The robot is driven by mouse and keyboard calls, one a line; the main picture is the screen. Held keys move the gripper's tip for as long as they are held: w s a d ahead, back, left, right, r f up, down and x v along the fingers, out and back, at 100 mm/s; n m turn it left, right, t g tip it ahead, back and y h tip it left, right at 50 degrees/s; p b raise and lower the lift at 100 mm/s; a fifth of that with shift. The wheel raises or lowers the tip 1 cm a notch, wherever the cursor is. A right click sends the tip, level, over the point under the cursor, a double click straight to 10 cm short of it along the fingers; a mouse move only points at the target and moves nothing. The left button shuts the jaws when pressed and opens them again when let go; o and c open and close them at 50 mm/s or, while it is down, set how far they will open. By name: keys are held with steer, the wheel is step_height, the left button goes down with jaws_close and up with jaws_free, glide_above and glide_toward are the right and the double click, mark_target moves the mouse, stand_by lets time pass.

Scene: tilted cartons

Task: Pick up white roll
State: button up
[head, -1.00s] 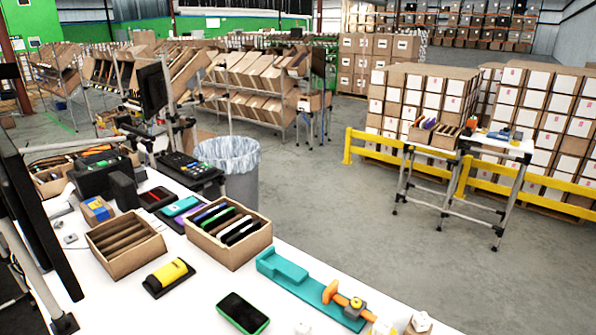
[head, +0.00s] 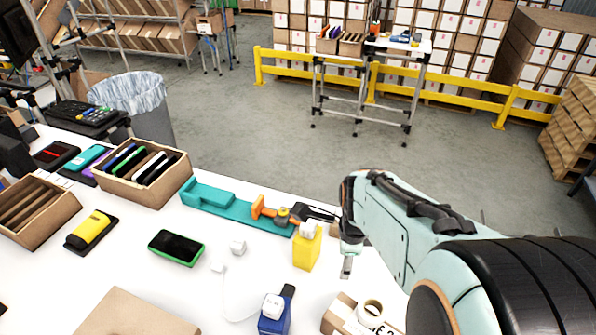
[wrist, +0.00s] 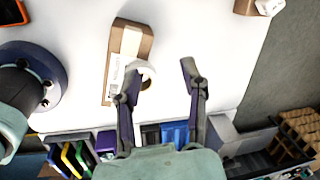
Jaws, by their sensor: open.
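The white roll (head: 364,318) is a small pale ring near the bottom edge of the head view, on or against a small brown carton with a white label (head: 339,314). In the wrist view the roll (wrist: 148,69) shows at the carton's (wrist: 132,42) lower right, partly covered by one finger. My gripper (wrist: 163,68) is open, with its fingers apart and nothing held; the left finger overlaps the roll and the right finger is over bare white table. In the head view my gripper (head: 346,266) hangs above the table, behind the roll. Contact cannot be told.
A yellow block (head: 307,249) and a blue item (head: 274,316) with white tops stand left of the roll. A teal tray (head: 225,207) with an orange tool lies farther back. A brown box (head: 135,315) is at the front left. The white table (head: 120,264) is bare between items.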

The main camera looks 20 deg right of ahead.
mark_target(376, 297)
steer(key=s+d+f+m, duration=0.1)
steer(key=d, duration=0.1)
steer(key=s+d+f+m+g, duration=0.1)
steer(key=s+f, duration=0.1)
steer(key=s+d+f+m+y, duration=0.1)
steer(key=d+f, duration=0.1)
steer(key=shift+s+d+f+g, duration=0.1)
steer(key=shift+s+d+g, duration=0.1)
steer(key=shift+d+g, duration=0.15)
steer(key=shift+s+d+f, duration=0.1)
steer(key=shift+d+f, duration=0.05)
steer(key=shift+f, duration=0.1)
step_height(376, 297, down, 6)
steer(key=shift+f, duration=0.1)
jaws_close()
